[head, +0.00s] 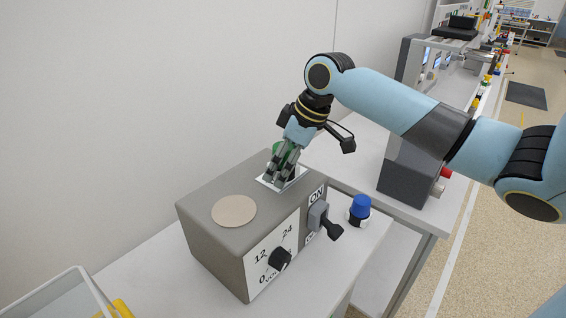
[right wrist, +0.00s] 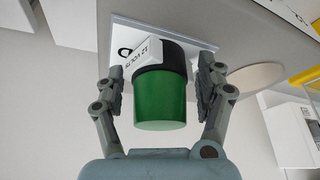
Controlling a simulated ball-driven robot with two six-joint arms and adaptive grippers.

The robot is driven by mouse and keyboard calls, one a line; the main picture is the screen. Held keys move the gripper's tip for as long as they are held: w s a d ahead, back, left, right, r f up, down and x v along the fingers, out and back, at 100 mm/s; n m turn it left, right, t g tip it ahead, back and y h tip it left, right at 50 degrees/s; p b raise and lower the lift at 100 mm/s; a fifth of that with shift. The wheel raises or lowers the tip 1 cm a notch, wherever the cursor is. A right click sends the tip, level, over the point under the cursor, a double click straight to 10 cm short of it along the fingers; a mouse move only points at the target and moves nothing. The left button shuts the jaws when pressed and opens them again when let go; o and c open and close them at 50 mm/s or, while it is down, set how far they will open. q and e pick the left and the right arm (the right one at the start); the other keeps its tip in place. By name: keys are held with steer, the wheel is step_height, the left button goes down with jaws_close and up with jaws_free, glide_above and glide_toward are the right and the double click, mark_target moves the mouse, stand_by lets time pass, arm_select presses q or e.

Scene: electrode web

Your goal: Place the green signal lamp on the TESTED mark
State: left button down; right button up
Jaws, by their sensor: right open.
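The green signal lamp (right wrist: 160,98) has a green cap, a black base and a white label reading 12 VOLTS. In the head view only a bit of its green (head: 277,148) shows behind my fingers. Its base is over the white mark plate (right wrist: 118,38), seemingly standing on it; the exact contact is hidden. One letter, like a D, shows on the plate; the rest is covered. The plate (head: 295,181) lies on top of the grey box (head: 205,245). My right gripper (head: 281,178) is open, its fingers (right wrist: 162,105) on either side of the lamp with gaps. My left gripper is out of view.
A beige disc (head: 234,211) lies on the box top. The box front has a voltage knob (head: 280,259) and an ON lever (head: 325,221). A blue-capped lamp (head: 360,207) stands right of it. A clear-walled bin (head: 62,297) is at lower left, and a wall stands behind.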

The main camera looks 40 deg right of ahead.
steer(key=shift+r, duration=0.1)
steer(key=shift+d+r, duration=0.1)
steer(key=shift+r, duration=0.2)
steer(key=v, duration=1.1)
steer(key=shift+r+b, duration=0.2)
steer(key=shift+b, duration=0.15)
steer(key=shift+s, duration=0.15)
